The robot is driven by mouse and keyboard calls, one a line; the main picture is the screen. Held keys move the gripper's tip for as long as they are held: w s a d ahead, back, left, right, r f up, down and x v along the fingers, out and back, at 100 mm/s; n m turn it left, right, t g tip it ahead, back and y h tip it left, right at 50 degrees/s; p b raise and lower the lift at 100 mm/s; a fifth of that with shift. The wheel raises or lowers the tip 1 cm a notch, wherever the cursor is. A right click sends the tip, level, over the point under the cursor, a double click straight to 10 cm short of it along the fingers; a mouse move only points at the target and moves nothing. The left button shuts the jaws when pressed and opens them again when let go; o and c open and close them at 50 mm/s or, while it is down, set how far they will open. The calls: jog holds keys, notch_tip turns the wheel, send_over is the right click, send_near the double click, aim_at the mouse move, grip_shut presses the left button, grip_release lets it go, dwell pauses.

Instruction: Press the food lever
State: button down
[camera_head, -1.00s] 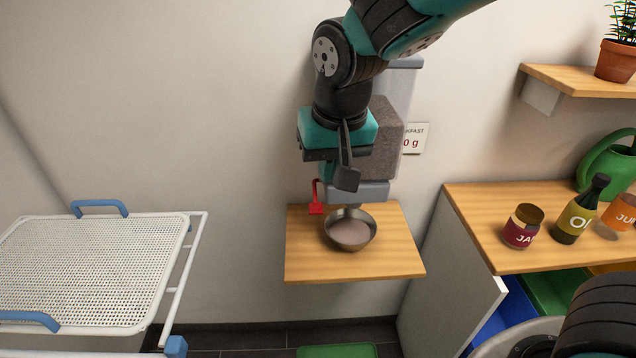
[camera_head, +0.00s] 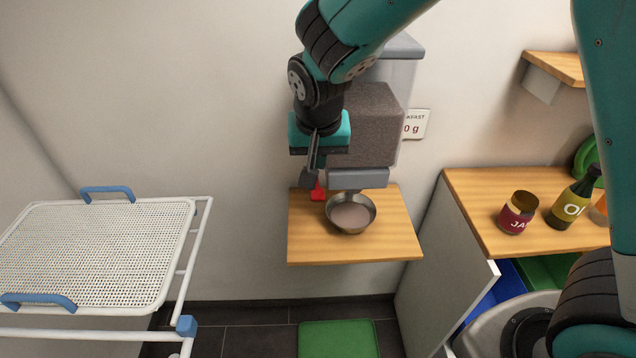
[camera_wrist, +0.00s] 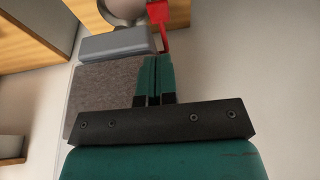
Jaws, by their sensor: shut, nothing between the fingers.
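The red food lever (camera_head: 318,192) shows below my gripper in the head view, left of the bowl, its upper part hidden behind my gripper. In the wrist view the red lever (camera_wrist: 158,14) lies just beyond my fingertips. My gripper (camera_head: 308,178) is shut and empty, close to the lever; I cannot tell whether they touch. Its teal fingers (camera_wrist: 154,62) are together in the wrist view. The food dispenser (camera_head: 372,125) has a clear hopper filled with brown food and a grey spout (camera_head: 358,178). A metal bowl (camera_head: 352,212) with brownish contents stands beneath the spout.
The bowl is on a small wooden wall shelf (camera_head: 300,240). A white perforated rack with blue handles (camera_head: 100,250) stands at left. A wooden counter (camera_head: 480,190) at right holds a jar (camera_head: 517,213) and a bottle (camera_head: 572,203). A weight sign (camera_head: 416,124) hangs behind the dispenser.

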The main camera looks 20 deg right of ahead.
aim_at(318, 193)
jog(key=x, duration=0.2)
jog(key=p+x, duration=0.1)
jog(key=x, duration=0.2)
jog(key=s+p+x, duration=0.1)
jog(key=x, duration=0.2)
jog(key=shift+a+f, duration=0.15)
jog(key=shift+f, duration=0.25)
jog(key=shift+w, duration=0.1)
